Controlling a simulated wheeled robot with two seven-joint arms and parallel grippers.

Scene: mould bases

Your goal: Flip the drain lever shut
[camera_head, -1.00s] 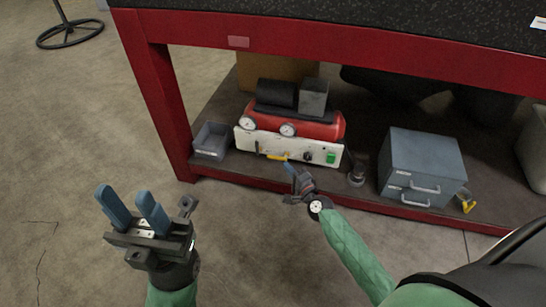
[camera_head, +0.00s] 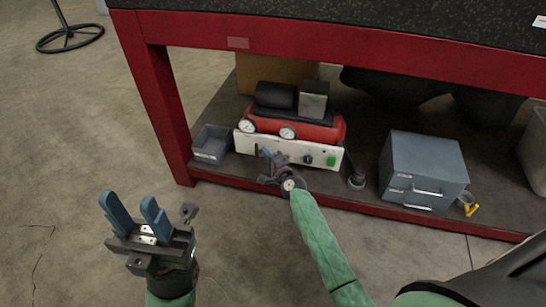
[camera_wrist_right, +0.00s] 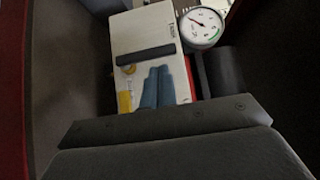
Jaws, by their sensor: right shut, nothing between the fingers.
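A red compressor (camera_head: 325,132) with a white front panel (camera_head: 247,143) stands on the lower shelf. The yellow lever (camera_wrist_right: 125,101) shows in the right wrist view at the panel's lower left, near a small yellow ring (camera_wrist_right: 129,69). In the head view my right gripper hides the lever. My right gripper (camera_head: 266,154) is in front of the panel; its blue fingers (camera_wrist_right: 158,75) are together and empty, just right of the lever in the wrist view. Whether they touch it I cannot tell. My left gripper (camera_head: 130,205) is open and empty, away from the bench.
A grey bin (camera_head: 211,143) stands left of the compressor and a grey drawer cabinet (camera_head: 425,165) to the right. The red bench edge (camera_head: 330,40) is above, and the shelf's red front edge (camera_head: 400,212) runs below.

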